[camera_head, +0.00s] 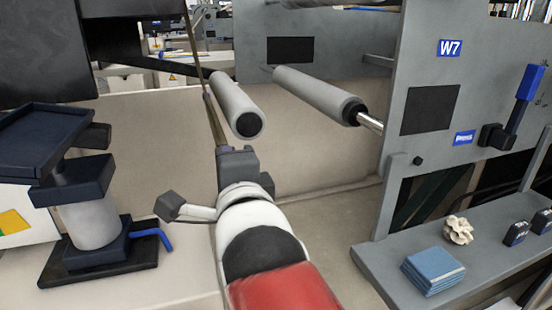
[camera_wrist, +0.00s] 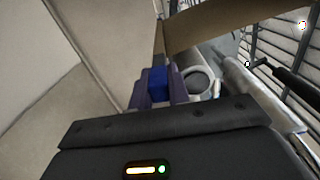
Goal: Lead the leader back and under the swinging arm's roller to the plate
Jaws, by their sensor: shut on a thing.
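My gripper (camera_head: 232,150) is shut on the end of the leader (camera_head: 211,110), a narrow brown strip seen nearly edge-on that rises up and left from the jaws. In the wrist view the leader (camera_wrist: 220,28) is a wide brown band beyond the jaws (camera_wrist: 158,84), where a blue piece shows. A grey roller (camera_head: 236,104) lies just right of the leader and above my gripper. A second grey roller (camera_head: 316,93), with a shiny shaft, is farther right. I cannot tell which roller is the swinging arm's. The plate cannot be clearly picked out.
A grey side panel (camera_head: 425,110) marked W7 stands right, with a blue-handled lever (camera_head: 525,90). Its shelf (camera_head: 385,262) holds a blue stack (camera_head: 433,270) and a crumpled piece (camera_head: 458,230). A dark stand (camera_head: 95,215) is left. Beige surface lies below the rollers.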

